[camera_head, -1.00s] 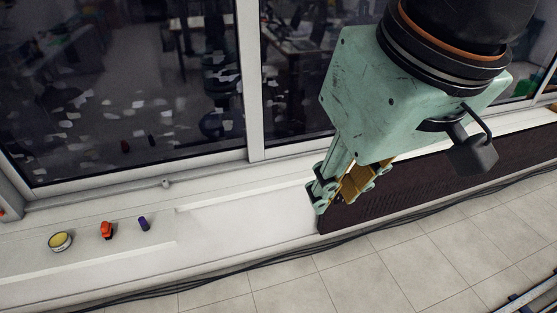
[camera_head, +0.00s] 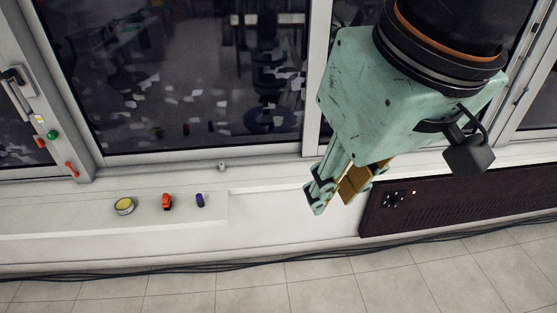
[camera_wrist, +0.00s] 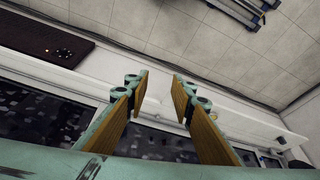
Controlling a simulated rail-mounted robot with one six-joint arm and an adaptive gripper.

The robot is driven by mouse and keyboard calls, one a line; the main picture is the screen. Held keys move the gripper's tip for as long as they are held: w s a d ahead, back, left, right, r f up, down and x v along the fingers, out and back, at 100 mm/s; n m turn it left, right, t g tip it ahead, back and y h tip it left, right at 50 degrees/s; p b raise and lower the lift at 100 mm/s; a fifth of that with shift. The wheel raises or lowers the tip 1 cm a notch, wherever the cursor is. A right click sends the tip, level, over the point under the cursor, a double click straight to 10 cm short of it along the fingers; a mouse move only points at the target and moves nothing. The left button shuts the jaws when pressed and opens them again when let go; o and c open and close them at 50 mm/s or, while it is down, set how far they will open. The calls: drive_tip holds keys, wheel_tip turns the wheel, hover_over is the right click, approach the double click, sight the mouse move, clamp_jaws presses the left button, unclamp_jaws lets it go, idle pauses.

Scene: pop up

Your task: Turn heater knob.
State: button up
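The heater (camera_head: 470,205) is a dark brown panel low on the wall below the window sill at the right of the head view. A small group of knobs (camera_head: 394,199) sits near its left end, with a small red spot beside it. The heater also shows at the upper left of the wrist view (camera_wrist: 38,28), with the knobs (camera_wrist: 62,52) near its end. My gripper (camera_head: 335,202) is left of the heater's end in the head view. In the wrist view my gripper (camera_wrist: 160,80) is open, with nothing between its fingers.
A yellow-topped round tin (camera_head: 124,205), a small red-orange object (camera_head: 167,201) and a small purple object (camera_head: 200,199) stand on the white ledge (camera_head: 60,222) at left. Dark cables (camera_head: 200,270) run along the wall's foot.

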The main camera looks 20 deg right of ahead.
drive_tip(key=o, duration=0.3)
